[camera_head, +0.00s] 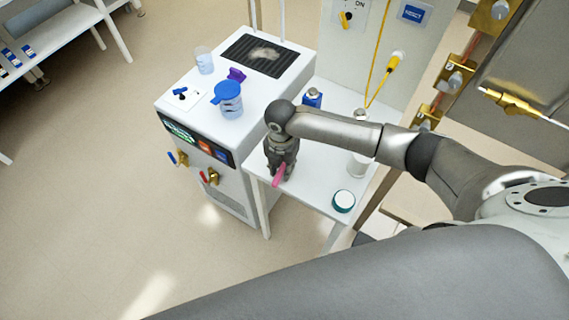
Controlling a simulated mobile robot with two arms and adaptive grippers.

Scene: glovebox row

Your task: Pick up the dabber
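My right gripper (281,176) points down over the small white side table, at its left end. A slim pink object (279,180), probably the dabber, shows at its fingertips and is tilted. The fingers hide part of it. I cannot tell whether they grip it or only stand around it, or whether it touches the table. My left gripper is not in view.
The white side table (318,190) also holds a teal-rimmed round jar (343,201), a white container (358,166) and a blue bottle (312,98). Left of it, a white machine (225,135) carries a blue-lidded jug (229,99), a clear beaker (204,61) and a purple item (237,75).

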